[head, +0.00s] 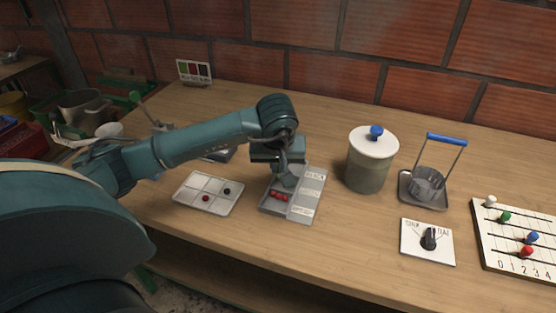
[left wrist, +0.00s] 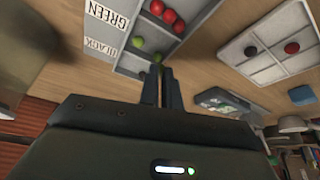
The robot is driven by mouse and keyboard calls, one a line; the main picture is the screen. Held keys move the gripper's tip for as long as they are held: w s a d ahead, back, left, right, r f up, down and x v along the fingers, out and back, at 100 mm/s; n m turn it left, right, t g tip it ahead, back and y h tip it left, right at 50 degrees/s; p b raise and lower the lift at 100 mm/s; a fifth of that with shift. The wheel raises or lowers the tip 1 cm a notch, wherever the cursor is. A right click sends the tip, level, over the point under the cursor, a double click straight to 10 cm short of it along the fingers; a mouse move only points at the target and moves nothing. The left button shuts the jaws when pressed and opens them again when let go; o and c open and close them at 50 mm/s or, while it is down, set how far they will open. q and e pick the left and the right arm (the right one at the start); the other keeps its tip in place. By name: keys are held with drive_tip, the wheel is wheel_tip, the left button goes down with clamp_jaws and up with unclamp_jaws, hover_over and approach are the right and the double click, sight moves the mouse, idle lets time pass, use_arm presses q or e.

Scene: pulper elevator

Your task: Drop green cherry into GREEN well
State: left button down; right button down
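The sorting tray (head: 314,184) stands on the bench, with label strips along its right side. In the left wrist view, the labels GREEN (left wrist: 108,15) and BLACK (left wrist: 102,45) are readable. A green cherry (left wrist: 137,42) lies in the tray's middle part. Another green cherry (left wrist: 157,57) shows right at my fingertips; whether it is held or lies in the tray beyond them I cannot tell. Red cherries (head: 279,196) lie in the neighbouring well. My left gripper (left wrist: 162,72) points down over the tray, its fingers close together. My right gripper is out of view.
A white divided tray (head: 190,193) left of the sorting tray holds a red cherry (head: 206,198) and a dark cherry (head: 227,191). A lidded pot (head: 368,170), a blue-handled basket (head: 428,185), a dial panel (head: 415,250) and a slider board (head: 490,250) stand to the right.

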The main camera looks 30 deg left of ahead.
use_arm(q)
drive_tip(key=shift+f+b, duration=0.5)
drive_tip(key=shift+f, duration=0.8)
drive_tip(key=c, duration=1.5)
unclamp_jaws()
drive_tip(key=shift+c, duration=0.2)
drive_tip(key=shift+r, duration=0.15)
drive_tip(key=v, duration=1.3)
drive_tip(key=shift+w, duration=0.1)
